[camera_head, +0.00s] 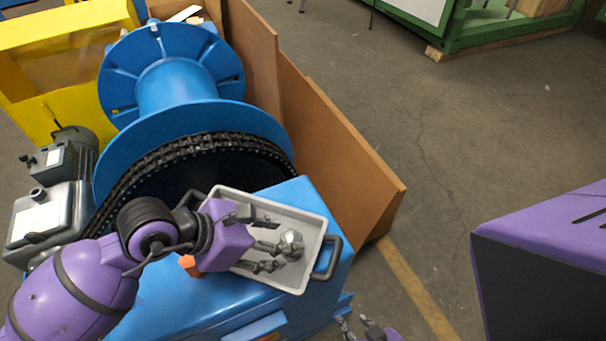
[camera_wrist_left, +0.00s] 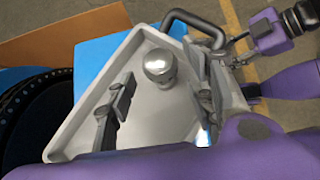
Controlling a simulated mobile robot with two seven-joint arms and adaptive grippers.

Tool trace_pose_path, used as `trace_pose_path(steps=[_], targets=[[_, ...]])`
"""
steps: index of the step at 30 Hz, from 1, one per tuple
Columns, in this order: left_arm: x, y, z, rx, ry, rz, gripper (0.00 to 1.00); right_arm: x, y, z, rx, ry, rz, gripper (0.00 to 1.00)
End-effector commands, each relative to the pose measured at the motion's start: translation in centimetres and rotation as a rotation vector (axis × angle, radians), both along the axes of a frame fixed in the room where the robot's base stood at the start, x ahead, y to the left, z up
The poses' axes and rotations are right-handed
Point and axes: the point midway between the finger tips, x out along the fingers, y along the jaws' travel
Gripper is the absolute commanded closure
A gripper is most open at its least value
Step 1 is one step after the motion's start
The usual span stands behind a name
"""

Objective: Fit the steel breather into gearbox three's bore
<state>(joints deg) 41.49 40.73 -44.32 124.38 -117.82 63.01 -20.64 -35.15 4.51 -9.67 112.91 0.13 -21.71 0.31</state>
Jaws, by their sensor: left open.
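The steel breather (camera_head: 291,246) is a shiny rounded metal piece in the grey tray (camera_head: 318,222). The left wrist view shows its bright round head (camera_wrist_left: 159,65) and narrower lower part. My left gripper (camera_head: 268,243) reaches over the tray, its fingers (camera_wrist_left: 160,98) open and apart, with the breather ahead of the gap between them; I see no contact. A grey gearbox (camera_head: 58,212) with a white label and a short round port on top (camera_head: 38,193) stands at the left; I cannot read a number. My right gripper (camera_head: 366,328) is partly cut off at the bottom edge.
The tray sits on a blue housing (camera_head: 180,305) and has a dark handle (camera_head: 328,258). A blue drum (camera_head: 170,85) with a black chain (camera_head: 190,147) stands behind. Brown panels (camera_head: 335,150) border it.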

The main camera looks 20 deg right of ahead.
Motion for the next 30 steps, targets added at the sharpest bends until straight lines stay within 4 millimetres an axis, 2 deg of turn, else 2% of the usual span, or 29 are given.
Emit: trace_pose_path(steps=[1, 6, 14, 17, 25, 30], targets=[[-0.1, -0.7, -0.3, -0.002, -0.001, 0.0, 0.51, 0.5, 0.0, 0.5, 0.0, -0.011, 0.003, 0.66], [0.0, -2.1, -1.9, -0.001, -0.001, 0.001, 0.51, 0.5, 0.1, 0.6, 0.0, -0.011, 0.011, 0.66], [-0.1, -2.3, -2.2, -0.001, 0.0, 0.0, 0.51, 0.3, 0.1, 0.4, -0.002, -0.007, 0.014, 0.66], [-0.1, -2.3, -2.2, -0.001, 0.0, 0.0, 0.62, 0.3, 0.1, 0.4, -0.002, -0.006, 0.014, 0.66], [-0.1, -2.3, -2.1, -0.001, -0.001, 0.001, 0.97, 0.4, 0.1, 0.4, 0.001, -0.008, 0.007, 0.66], [0.0, -2.3, -2.1, -0.002, -0.001, 0.001, 1.0, 0.5, 0.2, 0.4, 0.004, -0.01, 0.0, 0.66]])
